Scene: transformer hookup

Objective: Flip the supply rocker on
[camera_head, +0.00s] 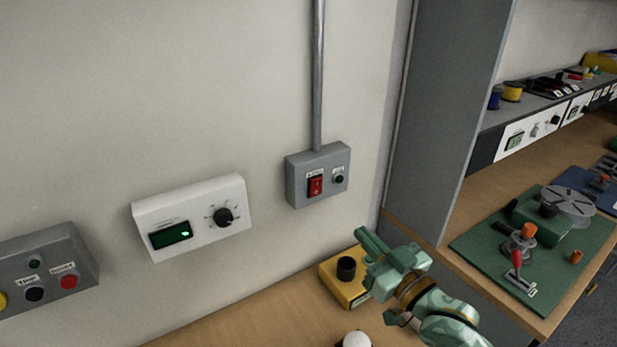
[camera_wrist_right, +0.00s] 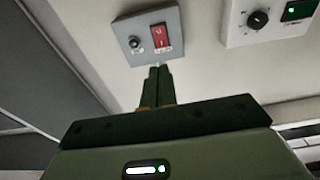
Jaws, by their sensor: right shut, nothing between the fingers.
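The red supply rocker (camera_head: 315,186) is on a grey switch box (camera_head: 343,160) fixed to the wall, with a small dark lamp or button (camera_head: 339,179) to its right. In the right wrist view the rocker (camera_wrist_right: 160,36) shows at the top, on the same box (camera_wrist_right: 142,20). I cannot tell the rocker's position for sure. My right gripper (camera_head: 361,236) is shut and empty, below and to the right of the box, apart from it. In the wrist view its closed fingertips (camera_wrist_right: 158,70) point toward the rocker. My left gripper is not in view.
A white panel (camera_head: 160,212) with a display and knob hangs left of the box. A grey button box (camera_head: 75,245) is farther left. A yellow box (camera_head: 335,287) with a black knob stands on the bench below my right gripper. A grey cabinet side (camera_head: 450,110) rises at right.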

